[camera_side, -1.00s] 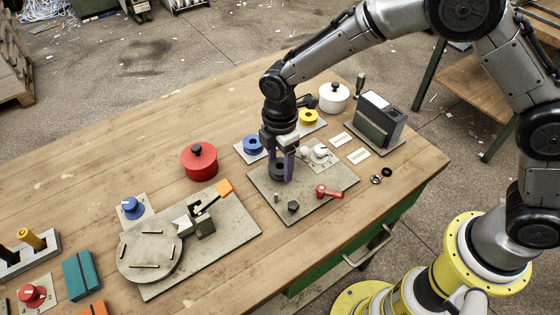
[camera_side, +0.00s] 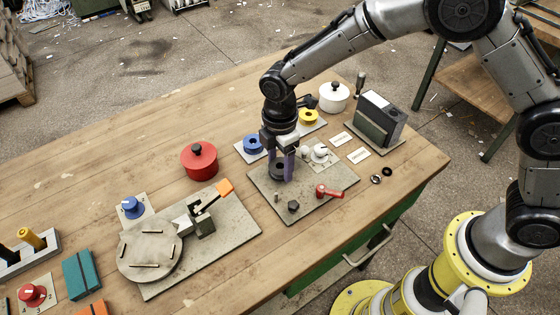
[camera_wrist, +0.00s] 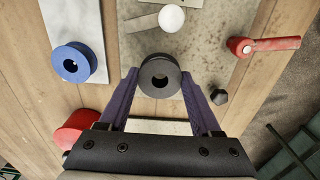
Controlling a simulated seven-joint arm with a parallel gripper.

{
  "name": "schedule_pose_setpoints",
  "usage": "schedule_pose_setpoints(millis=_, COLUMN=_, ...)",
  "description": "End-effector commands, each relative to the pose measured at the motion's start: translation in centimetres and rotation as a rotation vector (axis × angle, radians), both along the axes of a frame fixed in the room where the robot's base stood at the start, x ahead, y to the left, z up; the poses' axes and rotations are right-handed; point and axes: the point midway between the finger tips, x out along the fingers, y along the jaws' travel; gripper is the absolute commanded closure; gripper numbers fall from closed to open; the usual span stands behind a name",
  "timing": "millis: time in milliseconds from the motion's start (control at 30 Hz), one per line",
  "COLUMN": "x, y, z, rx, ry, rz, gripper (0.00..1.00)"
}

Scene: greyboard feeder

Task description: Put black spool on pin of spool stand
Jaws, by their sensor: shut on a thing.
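The black spool (camera_side: 279,169) is between the two purple fingers of my gripper (camera_side: 281,173), which is shut on it. In the wrist view the spool (camera_wrist: 160,75) shows its round top and centre hole, with a fingertip at each side. It is upright over the grey board (camera_side: 262,188); I cannot tell whether it touches the board. A short pin (camera_side: 277,197) stands on this board in front of the spool. A pale strip (camera_side: 240,153) behind carries a blue spool (camera_side: 253,145) and a yellow spool (camera_side: 308,116); my arm hides its middle.
The grey board also bears a black hex knob (camera_side: 293,206), a red lever (camera_side: 329,192) and a white knob (camera_side: 320,152). A red pot (camera_side: 199,163) stands left and a white pot (camera_side: 333,99) behind. A turntable board (camera_side: 235,230) lies front left.

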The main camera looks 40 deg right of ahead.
Motion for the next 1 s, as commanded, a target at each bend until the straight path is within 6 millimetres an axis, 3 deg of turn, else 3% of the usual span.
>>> schedule_pose_setpoints(millis=1000, x=0.0, y=0.0, z=-1.6, rx=0.000, ry=0.000, rz=0.000, gripper=0.87)
